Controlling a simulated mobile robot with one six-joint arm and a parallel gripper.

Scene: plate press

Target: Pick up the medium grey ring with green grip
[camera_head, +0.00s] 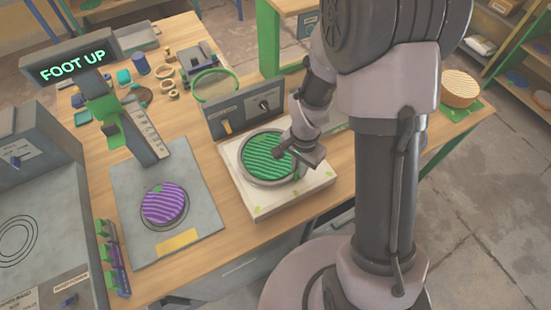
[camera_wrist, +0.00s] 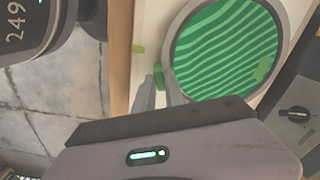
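The grey ring (camera_head: 263,183) lies around a green striped disc (camera_head: 268,154) on a white board on the table. In the wrist view, the ring (camera_wrist: 167,42) fills the upper middle, cut off at the top. Its small green grip (camera_wrist: 158,76) sticks out at the ring's lower left. My gripper (camera_head: 291,154) is low at the ring's right side in the head view. In the wrist view, my gripper's two fingertips (camera_wrist: 158,84) stand on either side of the green grip, very close to it. I cannot tell whether they press on it.
A panel (camera_head: 245,108) with knobs stands behind the white board (camera_head: 262,208). To the left is a grey plate (camera_head: 125,190) with a purple striped disc (camera_head: 164,202). A green-rimmed hoop (camera_head: 215,85) and several small parts lie at the back. A round tan stack (camera_head: 460,88) stands far right.

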